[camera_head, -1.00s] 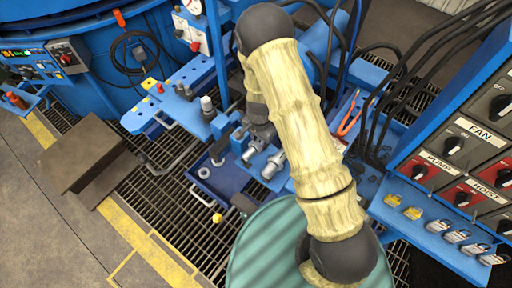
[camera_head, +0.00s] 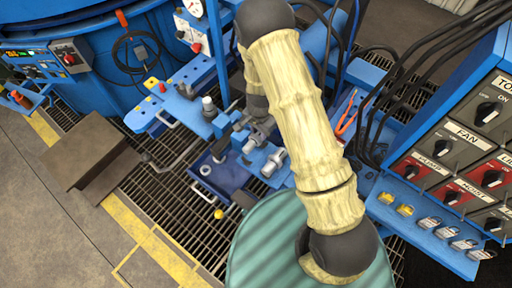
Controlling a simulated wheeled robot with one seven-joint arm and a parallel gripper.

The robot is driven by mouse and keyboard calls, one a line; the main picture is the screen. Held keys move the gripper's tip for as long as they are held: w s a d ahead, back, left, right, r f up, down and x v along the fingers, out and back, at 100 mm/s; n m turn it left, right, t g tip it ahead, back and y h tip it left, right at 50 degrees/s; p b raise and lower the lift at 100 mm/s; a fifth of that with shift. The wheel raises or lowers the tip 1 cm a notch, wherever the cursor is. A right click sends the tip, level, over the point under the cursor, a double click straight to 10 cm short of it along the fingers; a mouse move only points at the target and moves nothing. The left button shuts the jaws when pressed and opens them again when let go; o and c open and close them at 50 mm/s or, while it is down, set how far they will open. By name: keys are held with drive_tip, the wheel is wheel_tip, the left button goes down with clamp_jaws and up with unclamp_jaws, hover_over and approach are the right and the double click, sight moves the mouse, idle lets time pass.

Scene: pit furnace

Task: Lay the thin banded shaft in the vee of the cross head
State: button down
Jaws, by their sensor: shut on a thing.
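My gripper (camera_head: 261,127) is at the far end of my pale-sleeved arm, low over the blue fixture bench and partly hidden behind the arm. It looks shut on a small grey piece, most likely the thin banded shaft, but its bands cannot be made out. Just below it in the picture, a grey stepped cylinder (camera_head: 273,162) lies on a blue block. Small blue blocks with grey metal parts (camera_head: 245,142) stand close to the gripper. I cannot tell which of these is the cross head, and its vee is not clear.
A blue rail (camera_head: 165,105) with knobs and a grey post lies left of the gripper. A dark blue tray (camera_head: 220,175) is below it. A brown step (camera_head: 88,155) stands left. A switch panel (camera_head: 460,150) and cables are at right. A green round top (camera_head: 265,245) is in front.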

idle(0.5)
drive_tip(key=w+d+n, duration=0.2)
drive_tip(key=d+n, duration=0.5)
drive_tip(key=d, duration=0.6)
drive_tip(key=shift+d+n, duration=0.3)
